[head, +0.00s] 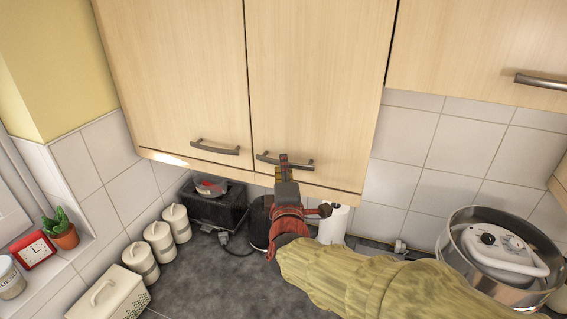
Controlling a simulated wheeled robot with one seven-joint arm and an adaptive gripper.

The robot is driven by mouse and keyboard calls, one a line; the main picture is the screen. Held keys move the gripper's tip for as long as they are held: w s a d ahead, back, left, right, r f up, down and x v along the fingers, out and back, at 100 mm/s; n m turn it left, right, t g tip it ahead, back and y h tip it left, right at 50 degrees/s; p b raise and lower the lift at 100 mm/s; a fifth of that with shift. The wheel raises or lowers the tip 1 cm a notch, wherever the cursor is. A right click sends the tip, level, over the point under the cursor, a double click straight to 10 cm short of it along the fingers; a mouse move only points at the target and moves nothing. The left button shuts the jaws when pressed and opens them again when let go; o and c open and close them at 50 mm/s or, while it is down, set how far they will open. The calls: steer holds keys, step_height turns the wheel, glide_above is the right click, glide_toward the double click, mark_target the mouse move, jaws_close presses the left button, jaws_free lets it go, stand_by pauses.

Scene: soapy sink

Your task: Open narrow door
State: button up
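Light wood wall cabinets hang above the counter. A left door (172,75) has a grey bar handle (214,147) at its lower right. The door beside it (315,80) has a grey bar handle (285,161) at its lower left. Both doors look shut, and I cannot tell which one is meant by narrow. My gripper (283,162) reaches up from below, its fingers overlapping the middle of the second door's handle. The fingers are seen from behind, so I cannot tell whether they grip the handle or are open.
Another cabinet door (478,40) with its own handle (541,80) is at the right. Below are a black appliance (215,207), a white roll (333,226), several white canisters (159,241), a steel pot (455,262) and a red clock (33,250). Bare dark counter (195,280) lies at lower middle.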

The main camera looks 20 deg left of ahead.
steer(key=shift+x, duration=0.9)
steer(key=shift+c, duration=1.4)
jaws_close()
